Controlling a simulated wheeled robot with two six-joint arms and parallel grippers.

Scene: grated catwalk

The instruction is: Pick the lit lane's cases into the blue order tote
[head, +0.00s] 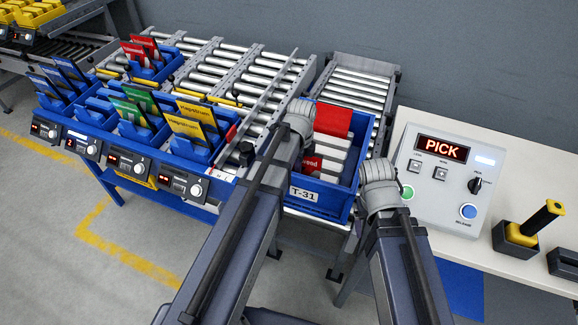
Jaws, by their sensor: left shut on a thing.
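The blue order tote (320,211), labelled T-31, stands on the rollers at centre. A red case (333,119) shows at its far end, and a red case with white lettering (309,164) is nearer, with pale blocks between. My left gripper (303,138) is over the tote, shut on a red case; its fingers are mostly hidden behind my wrist, and I cannot tell which case. My right wrist is at the tote's right side; its fingers are hidden. Blue lanes hold blue cases (57,78), green cases (140,103), yellow cases (192,124) and red cases (140,50).
Lane displays (85,146) glow red along the rack's front; I cannot tell which lane is lit. A PICK console (443,172) stands on the white table (478,250) at right, with a yellow-and-black scanner (535,225). Empty rollers (357,88) lie behind the tote.

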